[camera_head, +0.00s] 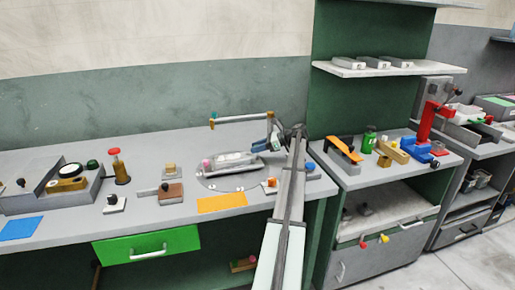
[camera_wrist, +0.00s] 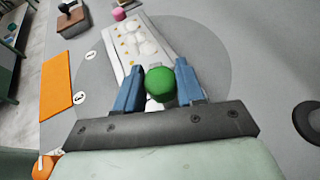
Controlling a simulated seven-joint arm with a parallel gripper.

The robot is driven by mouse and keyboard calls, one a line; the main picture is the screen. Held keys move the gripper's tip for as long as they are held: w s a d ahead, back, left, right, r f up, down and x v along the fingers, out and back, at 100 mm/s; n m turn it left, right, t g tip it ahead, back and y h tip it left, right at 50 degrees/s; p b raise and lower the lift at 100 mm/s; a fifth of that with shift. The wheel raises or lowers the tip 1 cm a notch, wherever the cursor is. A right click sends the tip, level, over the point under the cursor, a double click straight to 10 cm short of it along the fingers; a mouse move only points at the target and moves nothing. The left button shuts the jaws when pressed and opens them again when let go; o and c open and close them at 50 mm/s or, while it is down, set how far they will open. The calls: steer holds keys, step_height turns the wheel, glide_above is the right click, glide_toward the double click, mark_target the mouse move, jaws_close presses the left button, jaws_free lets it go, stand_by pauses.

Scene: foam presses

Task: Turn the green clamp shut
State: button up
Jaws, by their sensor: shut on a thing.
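In the wrist view, the green clamp (camera_wrist: 160,84) shows as a round green knob. My gripper (camera_wrist: 160,92) has its two blue fingers on either side of the knob, shut on it. The light press plate (camera_wrist: 140,45) with pale round pads lies just beyond the fingers, and a pink knob (camera_wrist: 118,14) is at its far end. In the head view, the press (camera_head: 232,160) sits on a round grey disc, with my gripper (camera_head: 265,144) at its right end. The green knob cannot be made out there, and the rest of the clamp is hidden.
An orange mat (camera_head: 221,202) lies in front of the disc. A bar on a post (camera_head: 240,118) stands behind the press. A brown block with a knob (camera_head: 171,192) is to the left. A small orange-knobbed piece (camera_head: 270,184) is close to my arm. The bench between these is bare.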

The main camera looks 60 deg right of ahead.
steer(key=shift+d+n+g+y, duration=0.15)
steer(key=shift+n+g+y, duration=0.15)
steer(key=shift+n+y, duration=0.8)
steer(key=shift+y, duration=0.1)
steer(key=o, duration=1)
steer(key=v, duration=1.3)
steer(key=shift+s+d+r, duration=0.1)
steer(key=shift+s+r, duration=0.1)
steer(key=shift+r, duration=0.2)
